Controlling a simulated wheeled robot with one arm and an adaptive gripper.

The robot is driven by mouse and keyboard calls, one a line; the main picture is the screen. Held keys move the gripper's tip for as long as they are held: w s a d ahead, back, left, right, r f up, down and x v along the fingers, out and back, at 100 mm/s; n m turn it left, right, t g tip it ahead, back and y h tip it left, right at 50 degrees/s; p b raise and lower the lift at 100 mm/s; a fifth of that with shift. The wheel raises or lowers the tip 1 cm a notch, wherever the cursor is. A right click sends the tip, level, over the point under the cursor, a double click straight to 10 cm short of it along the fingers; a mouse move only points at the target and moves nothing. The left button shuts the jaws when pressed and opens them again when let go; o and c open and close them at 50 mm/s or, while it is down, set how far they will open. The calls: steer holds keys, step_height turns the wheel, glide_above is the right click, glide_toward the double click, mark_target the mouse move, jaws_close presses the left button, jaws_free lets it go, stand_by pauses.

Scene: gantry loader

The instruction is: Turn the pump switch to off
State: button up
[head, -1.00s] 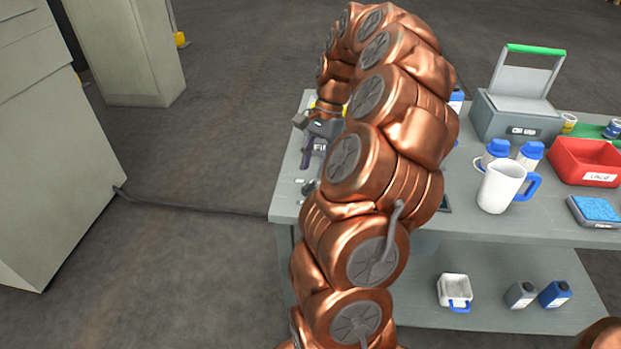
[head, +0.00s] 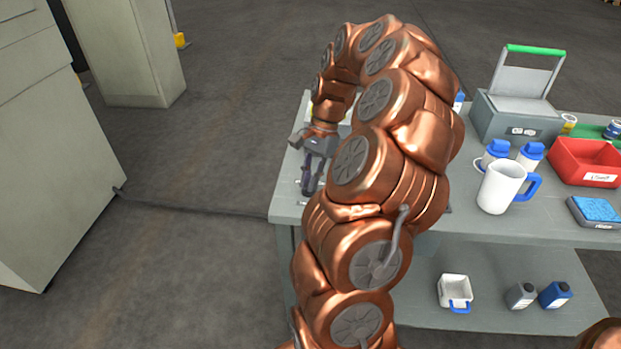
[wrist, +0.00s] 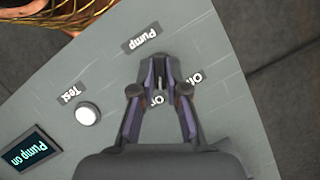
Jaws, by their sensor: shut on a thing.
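The pump switch (wrist: 159,76) is a small dark knob on the grey panel in the wrist view, below the label "Pump" (wrist: 142,38). My gripper (wrist: 160,66) is shut on it, one finger on each side, and hides much of it. A pale mark shows between the fingers; I cannot tell clearly which way the switch points. Two position labels beside it are partly covered by the fingers. The display (wrist: 30,152) reads "Pump on". In the head view my gripper (head: 312,178) points down at the bench's left end, and the switch is hidden.
A round white button (wrist: 87,114) labelled "Test" sits beside the switch. On the bench (head: 290,207), a white jug (head: 499,188), a red bin (head: 584,163) and a grey device (head: 515,115) stand to the right. Grey cabinets (head: 50,150) stand left across open floor.

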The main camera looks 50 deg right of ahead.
steer(key=shift+n, duration=0.3)
jaws_close()
steer(key=n+g, duration=0.1)
steer(key=n, duration=0.1)
steer(key=n+g, duration=0.1)
steer(key=n, duration=0.2)
steer(key=shift+w+a+n+h, duration=0.1)
steer(key=shift+w+n+h, duration=0.05)
steer(key=shift+n+h, duration=0.2)
steer(key=n+h, duration=0.1)
steer(key=n, duration=0.1)
steer(key=n+g+h+p, duration=0.1)
steer(key=n, duration=0.2)
steer(key=shift+w+n+g, duration=0.1)
steer(key=shift+n+g, duration=0.15)
steer(key=shift+g, duration=0.05)
steer(key=o, duration=0.7)
jaws_free()
steer(key=shift+r, duration=0.1)
steer(key=v, duration=0.7)
